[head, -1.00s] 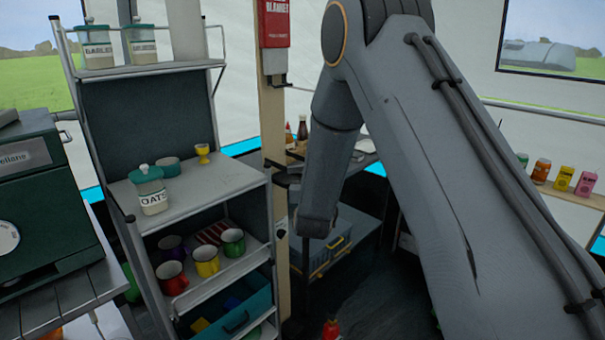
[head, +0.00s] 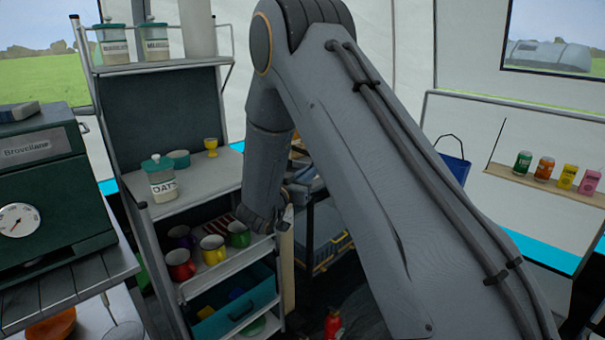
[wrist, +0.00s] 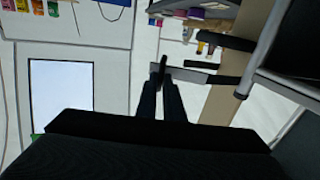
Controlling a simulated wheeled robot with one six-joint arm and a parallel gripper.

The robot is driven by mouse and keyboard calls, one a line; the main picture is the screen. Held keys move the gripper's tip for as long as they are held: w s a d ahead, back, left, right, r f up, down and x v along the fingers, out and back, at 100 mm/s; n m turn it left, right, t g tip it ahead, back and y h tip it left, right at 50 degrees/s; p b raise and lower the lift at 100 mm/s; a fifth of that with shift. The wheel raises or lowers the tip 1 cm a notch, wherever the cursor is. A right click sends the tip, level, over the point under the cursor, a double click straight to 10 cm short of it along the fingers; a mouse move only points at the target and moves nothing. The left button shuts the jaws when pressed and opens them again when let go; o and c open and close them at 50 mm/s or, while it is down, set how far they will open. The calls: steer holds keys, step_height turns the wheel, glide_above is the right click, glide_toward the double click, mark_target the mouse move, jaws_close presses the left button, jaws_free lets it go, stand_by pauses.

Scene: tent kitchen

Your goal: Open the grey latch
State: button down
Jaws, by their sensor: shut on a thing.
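My gripper (wrist: 163,84) shows in the wrist view with its two dark fingers close together. They are shut on a small dark upright piece at the end of a flat grey bar, which I take to be the grey latch (wrist: 188,75). The bar runs right towards the tan post (wrist: 232,75). In the head view my arm hides the fingers and the latch, so their exact contact is hard to see.
A metal shelf unit (head: 205,190) with mugs and an oats jar (head: 160,180) stands left of my arm. A green oven (head: 50,185) is at far left. A wall shelf (head: 540,178) with cans and cartons is at right. A red bottle (head: 333,323) stands low in front.

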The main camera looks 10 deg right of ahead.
steer(key=shift+w+a+r, duration=0.15)
steer(key=shift+a+r, duration=0.05)
steer(key=shift+a, duration=0.35)
steer(key=shift+w+a+r, duration=0.15)
steer(key=shift+a, duration=0.5)
steer(key=c, duration=2.2)
jaws_free()
steer(key=o, duration=0.3)
steer(key=shift+w+a+f, duration=0.15)
steer(key=shift+w, duration=0.1)
steer(key=shift+s+d, duration=0.15)
steer(key=shift+d, duration=0.3)
steer(key=b+v, duration=0.1)
steer(key=v, duration=0.7)
